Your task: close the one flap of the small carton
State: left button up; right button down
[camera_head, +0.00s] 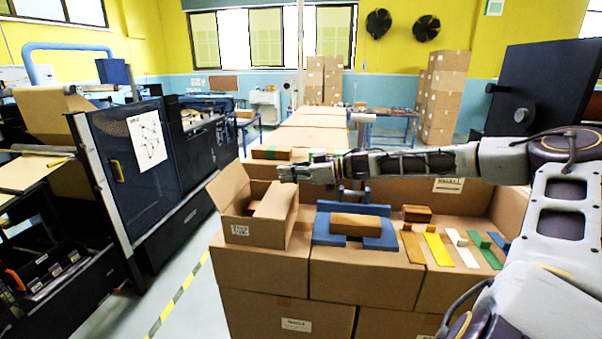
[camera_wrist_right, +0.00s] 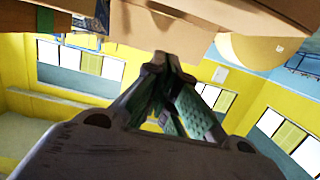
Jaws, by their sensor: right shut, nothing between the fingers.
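The small carton (camera_head: 254,232) is a brown open-topped box with a white label, standing on larger boxes at the centre left. A flap (camera_head: 228,187) stands up at its left side, and another cardboard panel (camera_head: 278,200) shows at its right, under my gripper. My right gripper (camera_head: 288,172) reaches in from the right, just above the carton's right part. Its fingers are shut with nothing between them. In the right wrist view the fingertips (camera_wrist_right: 166,62) are close to a brown cardboard surface (camera_wrist_right: 140,28); I cannot tell whether they touch it. My left gripper is out of view.
Right of the carton lie a blue holder (camera_head: 325,232) with a wooden block (camera_head: 354,224) on it and several coloured strips such as a yellow one (camera_head: 438,250). A dark machine (camera_head: 140,170) stands at the left, with an aisle between.

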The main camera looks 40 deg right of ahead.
jog(key=shift+b+v, duration=0.45)
jog(key=shift+v, duration=1.65)
jog(key=shift+r, duration=0.15)
